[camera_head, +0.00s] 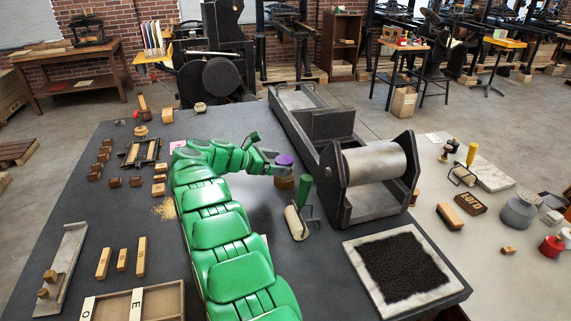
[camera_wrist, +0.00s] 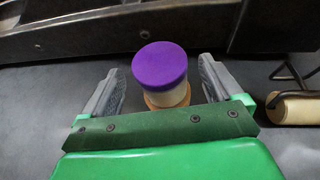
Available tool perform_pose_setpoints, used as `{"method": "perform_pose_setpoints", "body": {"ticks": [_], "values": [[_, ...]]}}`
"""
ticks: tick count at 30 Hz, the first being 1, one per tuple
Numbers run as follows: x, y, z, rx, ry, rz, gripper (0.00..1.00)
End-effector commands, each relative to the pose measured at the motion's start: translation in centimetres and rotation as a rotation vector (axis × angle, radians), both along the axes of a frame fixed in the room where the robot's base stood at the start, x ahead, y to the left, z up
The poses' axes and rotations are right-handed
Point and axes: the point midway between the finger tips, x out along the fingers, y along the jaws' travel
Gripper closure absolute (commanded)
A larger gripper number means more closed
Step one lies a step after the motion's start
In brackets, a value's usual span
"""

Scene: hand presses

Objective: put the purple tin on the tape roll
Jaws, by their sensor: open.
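The purple tin, with a purple lid (camera_wrist: 160,65) and a pale body, stands upright in the middle of the wrist view. An orange-brown ring, the tape roll (camera_wrist: 151,104), shows beneath it, and the tin appears to rest on it. In the head view the purple tin (camera_head: 284,159) sits above the brown tape roll (camera_head: 284,183), near the press bed. My gripper (camera_wrist: 160,70) is open, with one finger on each side of the tin and visible gaps between. The far side of the tin and most of the roll are hidden.
A dark press with a pale roller (camera_head: 375,162) stands just behind and right of the tin. A hand brayer (camera_head: 297,222) lies close on the right. An inked slab (camera_head: 404,267) lies front right. Wooden type blocks (camera_head: 122,259) are scattered on the left.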

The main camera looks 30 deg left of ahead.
Motion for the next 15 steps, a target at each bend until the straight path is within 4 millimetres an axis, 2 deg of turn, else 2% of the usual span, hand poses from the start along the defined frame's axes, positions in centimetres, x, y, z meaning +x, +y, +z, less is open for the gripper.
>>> {"method": "perform_pose_setpoints", "body": {"ticks": [9, 15], "values": [[-4.3, 3.2, 2.3, 0.003, -0.001, 0.0, 0.07], [-5.9, 4.2, 3.1, 0.001, -0.001, -0.002, 0.07]]}}
